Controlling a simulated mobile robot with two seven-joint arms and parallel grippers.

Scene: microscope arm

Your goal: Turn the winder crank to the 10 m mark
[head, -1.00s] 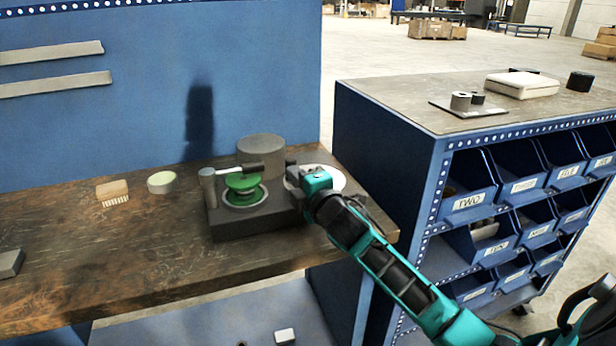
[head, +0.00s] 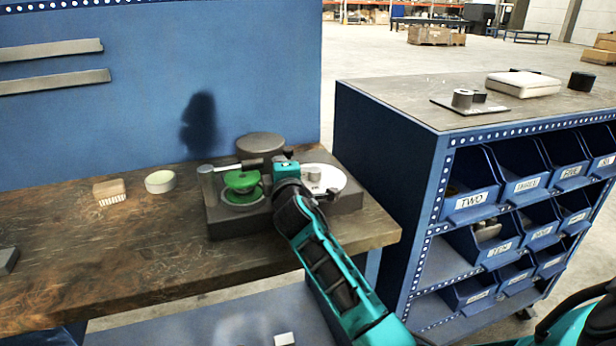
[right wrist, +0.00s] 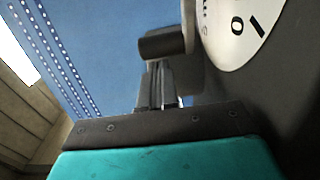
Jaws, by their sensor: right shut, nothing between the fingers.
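The winder has a dark base (head: 240,228) on the wooden bench. It carries a green spool (head: 242,181), a grey post (head: 208,186) with a rod ending in a dark block (head: 250,165), and a white dial (head: 328,178) with a grey hub. My right gripper (head: 279,160) is over the base between the spool and the dial. In the right wrist view its shut, empty fingers (right wrist: 158,85) point at a dark cylinder (right wrist: 160,45), perhaps the crank handle; contact is unclear. The dial (right wrist: 235,25) shows a "0" and a tick there. My left gripper is out of view.
A grey round drum (head: 262,146) stands behind the spool. A brush (head: 109,192) and a pale round tin (head: 160,181) lie left on the bench. A blue bin shelf (head: 440,200) stands at the right.

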